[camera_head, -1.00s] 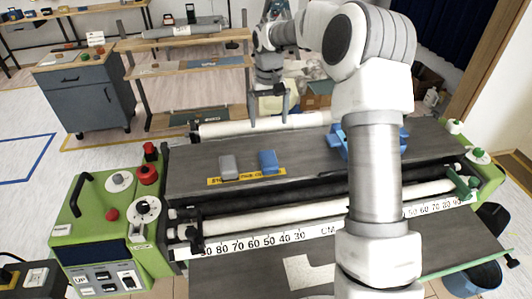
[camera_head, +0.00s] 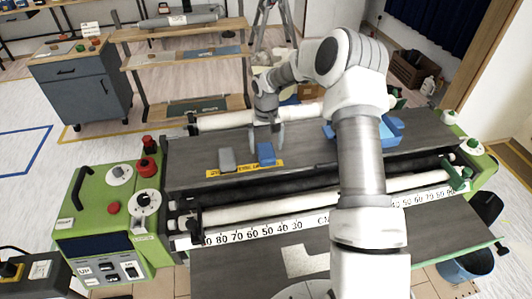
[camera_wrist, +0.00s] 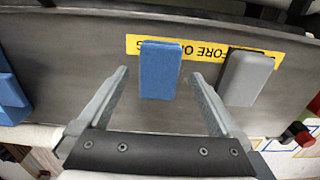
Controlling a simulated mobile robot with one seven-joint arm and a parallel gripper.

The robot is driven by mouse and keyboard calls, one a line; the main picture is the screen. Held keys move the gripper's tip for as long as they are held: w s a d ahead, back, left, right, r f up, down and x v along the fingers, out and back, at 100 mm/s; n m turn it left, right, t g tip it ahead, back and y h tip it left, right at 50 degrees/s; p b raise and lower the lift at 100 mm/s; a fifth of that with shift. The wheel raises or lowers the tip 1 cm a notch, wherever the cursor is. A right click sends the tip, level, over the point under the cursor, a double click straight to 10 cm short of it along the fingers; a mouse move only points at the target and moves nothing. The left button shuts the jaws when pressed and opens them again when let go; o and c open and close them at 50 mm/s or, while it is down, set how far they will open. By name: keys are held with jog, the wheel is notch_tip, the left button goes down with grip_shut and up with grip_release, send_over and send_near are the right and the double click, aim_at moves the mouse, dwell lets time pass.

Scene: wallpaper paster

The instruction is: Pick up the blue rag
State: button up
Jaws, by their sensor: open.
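The blue rag (camera_head: 266,154) is a small blue block-like piece lying on the dark top board of the paster, by a yellow label strip. In the wrist view the blue rag (camera_wrist: 160,69) lies ahead of and between the two open fingers of my gripper (camera_wrist: 158,85). It appears apart from both fingers. In the head view my gripper (camera_head: 267,137) is just behind the blue rag, pointing down, with nothing held.
A grey block (camera_head: 227,160) lies just left of the rag, and it shows right of it in the wrist view (camera_wrist: 246,77). A blue object (camera_head: 390,131) sits farther right on the board, partly behind my arm. The green control box (camera_head: 105,215) stands at left.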

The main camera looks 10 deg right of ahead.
aim_at(267, 152)
jog(key=shift+s+f+p, duration=0.15)
jog(key=shift+f+p, duration=0.25)
jog(key=shift+f, duration=1.55)
jog(key=shift+c, duration=0.3)
jog(key=c, duration=1.3)
jog(key=shift+r, duration=0.5)
jog(key=r, duration=0.1)
jog(key=r+b, duration=0.1)
jog(key=r, duration=0.1)
jog(key=shift+s+d+r, duration=0.15)
jog(key=shift+s+r, duration=0.05)
jog(key=shift+s, duration=0.05)
jog(key=s+d+r+b, duration=0.2)
jog(key=s+r, duration=0.4)
jog(key=s, duration=0.4)
jog(key=shift+s+d+r, duration=0.3)
jog(key=shift+s+d, duration=0.05)
jog(key=shift+d, duration=0.2)
